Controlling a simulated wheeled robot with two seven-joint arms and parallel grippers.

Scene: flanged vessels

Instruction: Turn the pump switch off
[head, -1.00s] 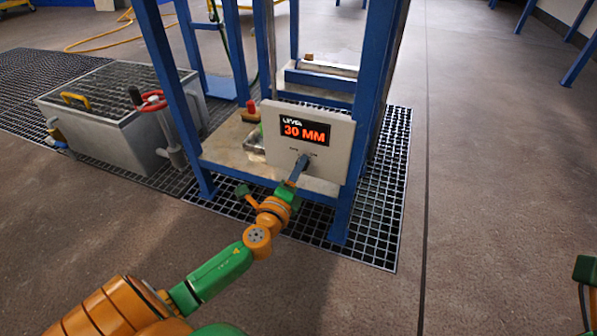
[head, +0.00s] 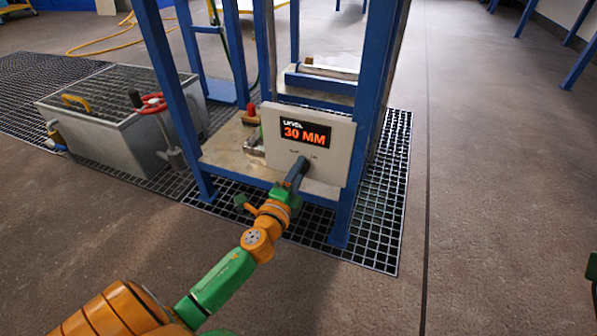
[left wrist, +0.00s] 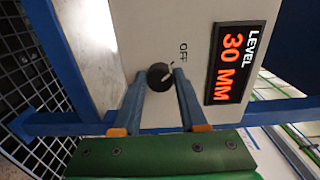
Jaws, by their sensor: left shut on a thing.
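The pump switch is a small dark round knob (left wrist: 160,77) on the pale panel (head: 335,138). A white mark on the knob points roughly toward the printed OFF label (left wrist: 184,50). My left gripper (left wrist: 160,79) has its two blue fingers on either side of the knob and is shut on it. In the head view the left gripper (head: 298,172) reaches the panel's lower middle and hides the knob. The red level display (head: 304,134) reads 30 MM. My right gripper's fingers are not in view.
Blue frame posts (head: 363,120) stand beside and behind the panel. A grey tank (head: 95,125) with a red handwheel (head: 150,104) stands at left. A red-topped part (head: 251,112) sits left of the panel. The brown floor at right is clear.

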